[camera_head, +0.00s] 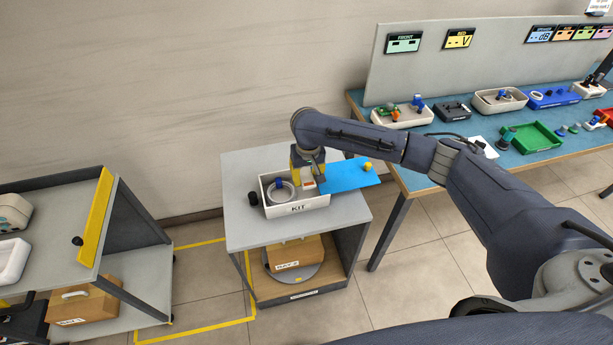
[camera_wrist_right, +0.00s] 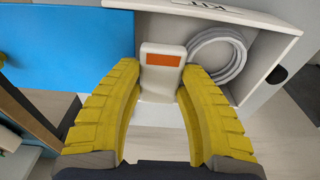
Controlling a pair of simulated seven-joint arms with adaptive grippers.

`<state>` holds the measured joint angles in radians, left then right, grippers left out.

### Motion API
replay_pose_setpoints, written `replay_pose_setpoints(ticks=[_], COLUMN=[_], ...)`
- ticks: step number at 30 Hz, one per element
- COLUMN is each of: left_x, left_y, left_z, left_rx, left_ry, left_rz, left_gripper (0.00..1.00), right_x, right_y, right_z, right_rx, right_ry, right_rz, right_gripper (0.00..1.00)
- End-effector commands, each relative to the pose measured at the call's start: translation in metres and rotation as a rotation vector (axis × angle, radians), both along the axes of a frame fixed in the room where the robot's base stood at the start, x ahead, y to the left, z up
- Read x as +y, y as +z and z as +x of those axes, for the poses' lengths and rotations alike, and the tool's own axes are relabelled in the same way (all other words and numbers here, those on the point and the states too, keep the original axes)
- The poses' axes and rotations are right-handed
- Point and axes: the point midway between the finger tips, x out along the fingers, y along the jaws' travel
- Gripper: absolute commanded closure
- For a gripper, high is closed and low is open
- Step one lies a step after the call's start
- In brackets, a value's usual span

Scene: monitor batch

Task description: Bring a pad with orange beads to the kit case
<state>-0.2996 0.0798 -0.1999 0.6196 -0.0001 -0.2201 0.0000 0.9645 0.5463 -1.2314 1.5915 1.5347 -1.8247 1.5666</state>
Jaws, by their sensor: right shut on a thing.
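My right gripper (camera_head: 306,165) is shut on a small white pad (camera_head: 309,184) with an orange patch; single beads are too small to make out. In the right wrist view the pad (camera_wrist_right: 163,57) sits between the yellow fingers (camera_wrist_right: 158,90). The kit case (camera_head: 298,205) is an open white box marked KIT on the grey cabinet. It holds a coiled grey cable (camera_head: 280,193), also seen in the wrist view (camera_wrist_right: 218,58), and a blue piece. The pad is over the case's right end; I cannot tell its height. My left gripper is not in view.
A blue panel (camera_head: 348,177) with a yellow knob lies right of the case. A black knob (camera_head: 253,198) is at its left. A blue-topped bench (camera_head: 448,152) with several trays stands at the right, and a grey cart (camera_head: 60,225) at the left.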

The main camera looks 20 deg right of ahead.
Motion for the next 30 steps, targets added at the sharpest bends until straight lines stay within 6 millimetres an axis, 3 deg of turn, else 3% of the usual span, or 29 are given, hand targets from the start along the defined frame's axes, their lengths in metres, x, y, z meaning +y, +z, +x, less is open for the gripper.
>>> replay_pose_setpoints(ticks=[1,2,7,19,30], left_x=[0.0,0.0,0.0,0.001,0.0], left_y=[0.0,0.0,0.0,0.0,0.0], left_z=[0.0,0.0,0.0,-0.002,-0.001], left_rx=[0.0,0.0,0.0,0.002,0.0], left_ry=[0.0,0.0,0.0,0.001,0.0], left_rz=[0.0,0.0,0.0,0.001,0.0], left_gripper=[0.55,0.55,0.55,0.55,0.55], right_x=[0.0,0.0,0.0,0.0,0.0], right_y=[0.0,0.0,0.0,0.009,0.07], right_z=[0.0,0.0,0.0,0.0,-0.007], right_rx=[0.0,0.0,0.0,-0.002,-0.004], right_ry=[0.0,0.0,0.0,0.0,0.001], right_rz=[0.0,0.0,0.0,0.001,0.0], right_gripper=[0.9,0.58,0.38,0.37,0.37])
